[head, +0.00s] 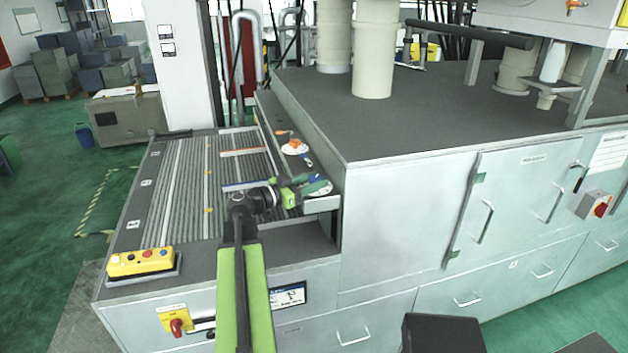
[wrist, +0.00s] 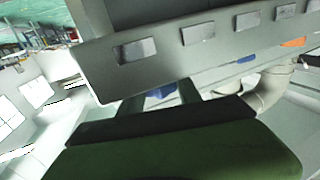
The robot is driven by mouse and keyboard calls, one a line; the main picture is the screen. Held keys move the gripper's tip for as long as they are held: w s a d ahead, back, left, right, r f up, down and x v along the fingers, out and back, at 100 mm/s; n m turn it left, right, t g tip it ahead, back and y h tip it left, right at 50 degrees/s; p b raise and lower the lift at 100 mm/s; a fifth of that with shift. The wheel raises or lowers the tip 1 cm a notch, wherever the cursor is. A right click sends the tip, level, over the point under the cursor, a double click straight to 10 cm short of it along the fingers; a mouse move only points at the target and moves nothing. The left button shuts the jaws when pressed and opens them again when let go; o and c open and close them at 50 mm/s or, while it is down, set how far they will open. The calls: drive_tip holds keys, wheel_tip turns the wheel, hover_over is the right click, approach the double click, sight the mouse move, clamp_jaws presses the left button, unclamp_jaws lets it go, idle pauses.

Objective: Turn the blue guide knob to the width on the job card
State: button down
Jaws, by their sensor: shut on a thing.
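My gripper (head: 306,184) reaches over the slatted conveyor bed to a pale round dial (head: 322,188) at the front end of the side rail. Its fingers are shut on the blue guide knob (wrist: 160,91), which shows between them in the wrist view. The gripper covers most of the knob and dial, so I cannot read the setting. A small screen or card (head: 290,296) on the machine's front has a blue strip and dark marks, too small to read.
An orange knob (head: 295,144) sits on another dial farther along the rail. The tall grey housing (head: 400,200) stands close on the right. A yellow button box (head: 141,262) and a red switch (head: 176,326) are at the front left. The slatted bed (head: 180,190) is clear.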

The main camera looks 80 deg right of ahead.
drive_tip(key=shift+w+d+m+g+y, duration=0.25)
drive_tip(key=shift+d+m+g+y, duration=0.2)
drive_tip(key=shift+m+g+y, duration=1.05)
drive_tip(key=shift+m+y, duration=0.2)
drive_tip(key=shift+y, duration=0.5)
drive_tip(key=shift+s+a+r+m+y, duration=0.1)
drive_tip(key=shift+s+a+m+y, duration=0.05)
drive_tip(key=shift+a+m+y, duration=0.2)
drive_tip(key=shift+d, duration=0.1)
drive_tip(key=c, duration=0.8)
unclamp_jaws()
drive_tip(key=shift+c, duration=0.2)
drive_tip(key=v, duration=1.7)
drive_tip(key=shift+w+f, duration=0.2)
